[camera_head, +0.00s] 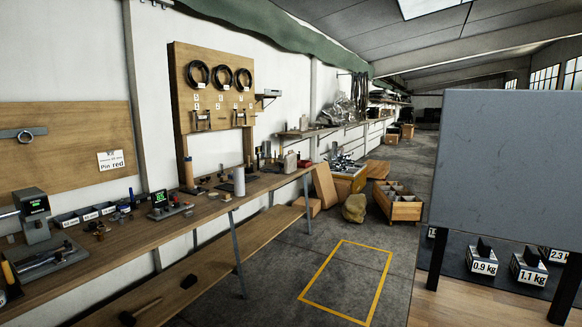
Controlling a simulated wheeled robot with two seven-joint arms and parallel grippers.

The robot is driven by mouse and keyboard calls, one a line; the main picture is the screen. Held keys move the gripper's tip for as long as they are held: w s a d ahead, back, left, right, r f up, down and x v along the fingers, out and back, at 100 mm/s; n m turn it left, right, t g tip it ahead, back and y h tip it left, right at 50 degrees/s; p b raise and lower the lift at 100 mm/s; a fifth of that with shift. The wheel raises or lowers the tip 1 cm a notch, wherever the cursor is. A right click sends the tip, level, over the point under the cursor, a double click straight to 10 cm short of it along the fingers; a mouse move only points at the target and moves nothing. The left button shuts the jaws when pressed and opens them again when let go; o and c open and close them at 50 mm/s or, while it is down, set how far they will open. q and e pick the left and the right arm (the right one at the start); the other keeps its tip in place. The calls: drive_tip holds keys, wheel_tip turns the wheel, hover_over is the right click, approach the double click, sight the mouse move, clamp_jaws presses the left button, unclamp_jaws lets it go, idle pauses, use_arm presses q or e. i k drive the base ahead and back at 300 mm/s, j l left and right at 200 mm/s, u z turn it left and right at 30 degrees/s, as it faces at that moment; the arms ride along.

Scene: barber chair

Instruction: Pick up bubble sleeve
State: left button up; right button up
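I cannot pick out a bubble sleeve with certainty. A pale upright cylinder (239,181) stands near the front edge of the long wooden workbench (145,236); whether it is the sleeve is too small to tell. A crumpled, shiny, see-through heap (338,112) lies on the far shelf along the wall, and its material is also unclear. Neither of my grippers shows in the head view.
The bench holds small devices with green displays (160,199) and several small bins. A grey panel (506,165) on dark legs stands at right, with labelled weights (484,262) below. Open crates (402,205) stand at the back. The floor inside the yellow outline (371,295) is clear.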

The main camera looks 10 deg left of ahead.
sight(290, 159)
drive_tip(key=i+j+u, duration=0.1)
drive_tip(key=i, duration=0.3)
drive_tip(key=i+j+u, duration=0.15)
drive_tip(key=i+j, duration=0.15)
drive_tip(key=i, duration=0.15)
drive_tip(key=i+j+u, duration=0.1)
drive_tip(key=i, duration=0.3)
drive_tip(key=i+l+z, duration=0.1)
drive_tip(key=i+z, duration=0.25)
drive_tip(key=i, duration=0.15)
drive_tip(key=i+z, duration=0.35)
drive_tip(key=i, duration=0.2)
drive_tip(key=i+j+z, duration=0.35)
drive_tip(key=i, duration=0.15)
drive_tip(key=i+u, duration=0.1)
drive_tip(key=i, duration=0.5)
drive_tip(key=i+l+u, duration=0.1)
drive_tip(key=i, duration=0.45)
drive_tip(key=i+l+u, duration=0.1)
drive_tip(key=i, duration=0.5)
drive_tip(key=i+l+u, duration=0.1)
drive_tip(key=i+l, duration=0.2)
drive_tip(key=i, duration=0.25)
